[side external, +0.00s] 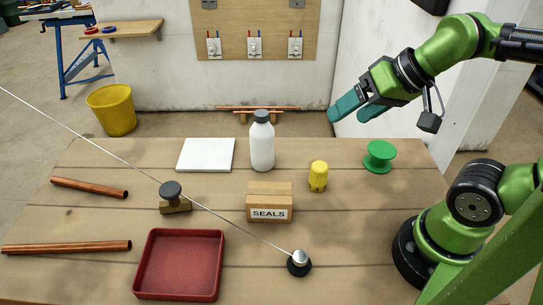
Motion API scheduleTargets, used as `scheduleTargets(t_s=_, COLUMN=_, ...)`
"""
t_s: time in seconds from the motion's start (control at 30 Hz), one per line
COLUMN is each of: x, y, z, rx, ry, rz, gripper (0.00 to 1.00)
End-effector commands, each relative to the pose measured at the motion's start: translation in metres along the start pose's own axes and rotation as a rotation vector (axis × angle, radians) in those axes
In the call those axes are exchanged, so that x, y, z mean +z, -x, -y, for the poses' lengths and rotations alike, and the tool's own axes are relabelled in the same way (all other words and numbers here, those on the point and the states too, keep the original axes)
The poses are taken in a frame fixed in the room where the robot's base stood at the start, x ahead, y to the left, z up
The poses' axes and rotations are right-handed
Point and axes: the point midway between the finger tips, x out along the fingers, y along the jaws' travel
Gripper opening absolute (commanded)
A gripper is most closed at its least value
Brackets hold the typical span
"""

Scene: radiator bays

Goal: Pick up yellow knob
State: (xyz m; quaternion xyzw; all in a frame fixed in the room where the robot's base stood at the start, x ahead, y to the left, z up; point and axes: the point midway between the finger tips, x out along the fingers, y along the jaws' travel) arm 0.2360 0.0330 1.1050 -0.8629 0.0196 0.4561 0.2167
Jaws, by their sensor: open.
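The yellow knob (318,177) stands upright on the wooden table, right of the middle. It has a ribbed cap and a wider base. My gripper (350,112) is open and empty, raised above the far right part of the table. Its teal fingers point down and to the left, well apart from the knob. Nothing hides the knob in this view.
A cardboard box marked SEALS (269,203) and a white bottle (262,146) stand left of the knob; a green spool (379,157) stands right. A thin wire crosses to a round black base (299,264) in front. A red tray (146,262) lies front left.

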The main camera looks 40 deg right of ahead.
Motion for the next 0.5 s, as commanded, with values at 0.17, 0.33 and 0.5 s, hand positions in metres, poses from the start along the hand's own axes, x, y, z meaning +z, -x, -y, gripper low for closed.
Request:
scheduleTargets(t_s=0.17, x=-0.002, y=-0.017, z=-0.003, rx=0.038, ry=-0.002, rz=0.073, gripper=0.76)
scheduleTargets(t_s=0.33, x=-0.013, y=-0.048, z=-0.01, rx=0.139, ry=0.104, rz=0.256, gripper=0.76)
scheduleTargets(t_s=0.5, x=-0.023, y=-0.074, z=-0.02, rx=0.219, ry=0.279, rz=0.458, gripper=0.76)
